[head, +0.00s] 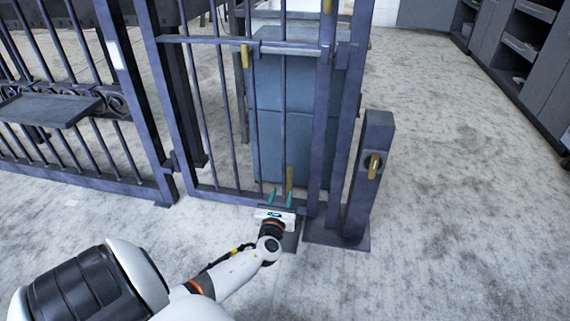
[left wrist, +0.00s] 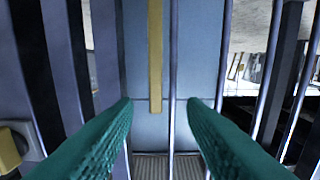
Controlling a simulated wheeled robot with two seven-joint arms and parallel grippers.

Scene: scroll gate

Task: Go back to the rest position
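The dark metal scroll gate (head: 222,110) stands upright in front of me. A brass bar (head: 289,178) sits low on the gate, and a second brass piece (head: 245,56) is at its top rail. My left gripper (head: 281,198) is low at the gate's bottom right, close to the lower brass bar. Its teal fingers are spread with a clear gap in the left wrist view (left wrist: 160,110). A brass bar (left wrist: 155,55) shows ahead between them, with no finger visibly touching it. My right gripper is in neither view.
A grey post (head: 374,130) with a brass knob (head: 374,165) stands right of the gate. A shelf plate (head: 48,110) is on the fence at left. Blue-grey boxes (head: 268,120) stand behind the bars. Dark cabinets (head: 510,65) line the far right. The floor at right is clear.

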